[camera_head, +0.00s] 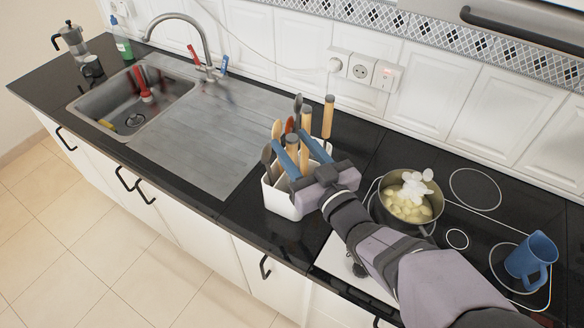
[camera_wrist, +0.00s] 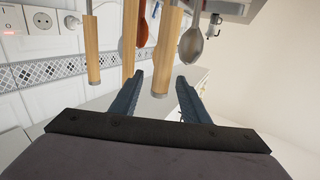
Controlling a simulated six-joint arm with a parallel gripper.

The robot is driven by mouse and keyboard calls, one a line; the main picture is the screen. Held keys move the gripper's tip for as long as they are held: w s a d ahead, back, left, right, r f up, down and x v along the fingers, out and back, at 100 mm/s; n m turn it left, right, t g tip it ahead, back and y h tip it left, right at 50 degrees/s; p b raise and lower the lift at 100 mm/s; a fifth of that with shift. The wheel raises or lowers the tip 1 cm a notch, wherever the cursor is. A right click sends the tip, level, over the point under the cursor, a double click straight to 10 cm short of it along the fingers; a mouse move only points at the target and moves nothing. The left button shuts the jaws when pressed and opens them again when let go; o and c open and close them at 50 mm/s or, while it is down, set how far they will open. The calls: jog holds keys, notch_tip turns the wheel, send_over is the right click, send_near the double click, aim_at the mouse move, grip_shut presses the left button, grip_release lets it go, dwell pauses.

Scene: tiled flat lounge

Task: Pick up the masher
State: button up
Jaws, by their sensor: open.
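Several utensils stand handle-up in a white holder (camera_head: 281,202) in the head view, their lower ends hidden inside it. Three have thick wooden handles; one of these may be the masher, but I cannot tell which. My gripper (camera_head: 288,138) is open at the holder, its blue fingers pointing at the handles. In the wrist view, a wooden handle (camera_wrist: 167,50) with a metal end cap is in line with the gap between my fingertips (camera_wrist: 159,76). A second wooden handle (camera_wrist: 130,35) is close to its left, and a third (camera_wrist: 91,50) is further left.
A grey spoon (camera_wrist: 191,45) is close to the right fingertip. In the head view, a pot (camera_head: 432,222) of pale yellow pieces stands on the hob, right of my gripper. A blue jug (camera_head: 531,257) is further right. The steel drainboard (camera_head: 205,130) left of the holder is clear.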

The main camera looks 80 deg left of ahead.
jog(key=shift+p+x, duration=1.35)
jog(key=shift+x, duration=1.15)
grip_shut()
